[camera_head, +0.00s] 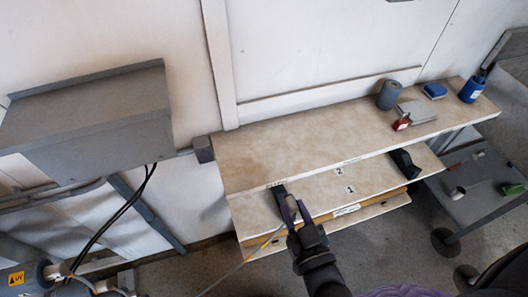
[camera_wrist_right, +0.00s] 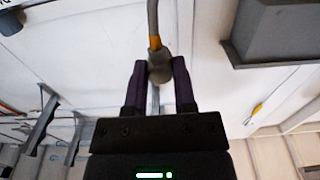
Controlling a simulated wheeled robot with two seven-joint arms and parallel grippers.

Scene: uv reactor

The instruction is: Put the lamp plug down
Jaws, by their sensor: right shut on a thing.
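The lamp plug (camera_wrist_right: 160,70) is a dark grey rounded plug with a yellow-orange collar and a grey cable. In the right wrist view it sits between the two purple fingers of my right gripper (camera_wrist_right: 160,88), which is shut on it. The yellow collar and the thin cable (camera_head: 236,266) trail down to the left. I cannot tell whether the plug touches the shelf. My left gripper is not in view.
The upper shelf (camera_head: 300,150) holds a grey cylinder (camera_head: 389,95), a red padlock (camera_head: 402,122), a grey box, a blue block and a blue cup (camera_head: 472,89) at right. Another black block (camera_head: 403,163) is on the lower shelf. A grey cabinet (camera_head: 90,125) is left.

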